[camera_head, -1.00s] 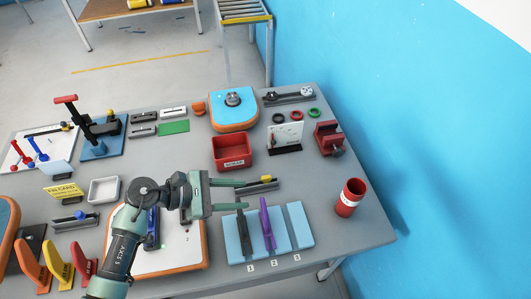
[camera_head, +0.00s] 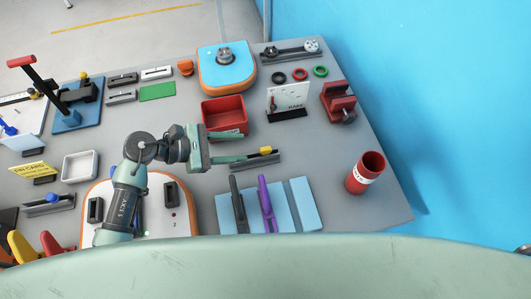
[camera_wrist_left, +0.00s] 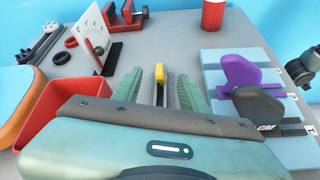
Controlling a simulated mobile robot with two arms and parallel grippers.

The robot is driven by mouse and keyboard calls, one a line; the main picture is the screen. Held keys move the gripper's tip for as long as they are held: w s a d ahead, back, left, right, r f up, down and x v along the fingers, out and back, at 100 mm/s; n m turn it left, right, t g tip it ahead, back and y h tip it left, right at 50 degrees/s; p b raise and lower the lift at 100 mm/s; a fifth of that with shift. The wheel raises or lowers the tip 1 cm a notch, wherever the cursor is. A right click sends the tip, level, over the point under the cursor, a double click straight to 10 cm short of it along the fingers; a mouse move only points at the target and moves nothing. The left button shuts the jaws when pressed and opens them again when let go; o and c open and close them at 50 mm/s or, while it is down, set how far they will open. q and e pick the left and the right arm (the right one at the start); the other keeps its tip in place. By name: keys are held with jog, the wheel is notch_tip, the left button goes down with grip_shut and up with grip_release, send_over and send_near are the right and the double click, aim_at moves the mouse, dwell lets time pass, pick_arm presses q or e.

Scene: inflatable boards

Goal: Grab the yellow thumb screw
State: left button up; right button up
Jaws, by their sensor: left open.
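The yellow thumb screw (camera_head: 265,150) sits on a narrow grey rail (camera_head: 256,161) on the table. My left gripper (camera_head: 242,147) is open and empty, its fingers pointing right toward the screw in the head view. The fingertips are just short of the screw there. In the left wrist view, the yellow screw (camera_wrist_left: 158,86) appears between the two green fingers of the left gripper (camera_wrist_left: 163,80). I cannot tell whether either finger touches it.
A red bin (camera_head: 223,115) stands close behind the left gripper. Blue panels (camera_head: 304,204) with black and purple clamps lie in front of the rail. A red cup (camera_head: 365,173) stands to the right. Bare table lies between the rail and the cup.

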aim_at(264, 149)
pick_arm(q)
jog(key=shift+w+d+f+b, duration=0.15)
jog(key=shift+f+b, duration=0.3)
jog(key=shift+f, duration=0.45)
jog(key=b+x, duration=0.1)
jog(key=x, duration=0.6)
jog(key=shift+d, duration=0.25)
grip_shut()
